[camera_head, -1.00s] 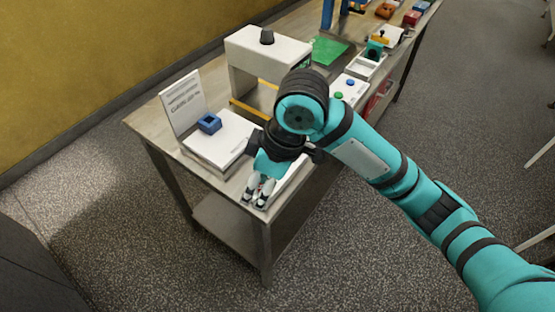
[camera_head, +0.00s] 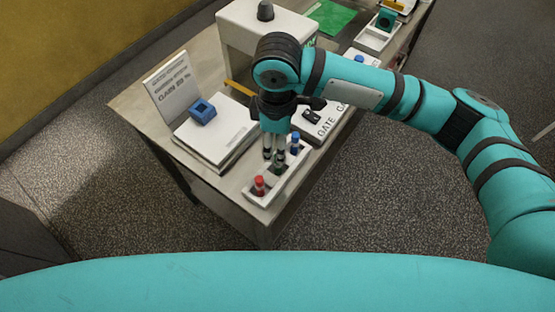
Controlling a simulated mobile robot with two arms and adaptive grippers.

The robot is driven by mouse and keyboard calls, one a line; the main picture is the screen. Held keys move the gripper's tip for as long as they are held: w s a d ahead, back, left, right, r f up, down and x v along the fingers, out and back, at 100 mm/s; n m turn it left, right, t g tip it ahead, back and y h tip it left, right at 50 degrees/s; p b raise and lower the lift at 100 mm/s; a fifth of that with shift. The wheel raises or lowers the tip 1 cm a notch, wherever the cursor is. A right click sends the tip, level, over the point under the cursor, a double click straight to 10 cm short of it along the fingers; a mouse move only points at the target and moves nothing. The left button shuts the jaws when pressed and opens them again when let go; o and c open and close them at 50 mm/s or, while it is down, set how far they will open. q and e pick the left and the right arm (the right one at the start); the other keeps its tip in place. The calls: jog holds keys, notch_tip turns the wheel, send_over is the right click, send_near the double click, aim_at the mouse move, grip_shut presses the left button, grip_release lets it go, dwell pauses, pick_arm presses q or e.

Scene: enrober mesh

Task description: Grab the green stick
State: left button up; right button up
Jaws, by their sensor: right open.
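A white tray (camera_head: 262,201) at the front corner of the table holds short sticks standing in a row. The red stick (camera_head: 259,184) is at the near end and the blue stick (camera_head: 295,144) at the far end. The dark green stick (camera_head: 279,167) is between them, partly hidden by my right gripper (camera_head: 274,156). My right gripper is open and points down, its fingertips right at the top of the green stick. I cannot tell whether they touch it or are around it. My left gripper is not in view.
Left of the tray is a white platform (camera_head: 218,142) with a blue block (camera_head: 203,111) and an upright sign (camera_head: 171,85). A white machine (camera_head: 238,35) stands behind my gripper. A white box marked GATE (camera_head: 327,122) lies right of it.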

aim_at(278, 165)
jog(key=shift+d+f, duration=0.1)
jog(key=shift+f, duration=0.85)
notch_tip(278, 165, down, 4)
jog(key=shift+f+p, duration=0.2)
jog(key=shift+p, duration=0.7)
jog(key=shift+s+f, duration=0.1)
jog(key=shift+f, duration=0.15)
jog(key=c, duration=0.6)
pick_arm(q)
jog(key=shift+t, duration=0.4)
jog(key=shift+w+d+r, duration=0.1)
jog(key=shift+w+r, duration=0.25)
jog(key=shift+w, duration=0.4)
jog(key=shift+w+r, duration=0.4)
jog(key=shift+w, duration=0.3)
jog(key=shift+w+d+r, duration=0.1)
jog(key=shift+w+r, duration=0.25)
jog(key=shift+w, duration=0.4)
pick_arm(e)
grip_shut()
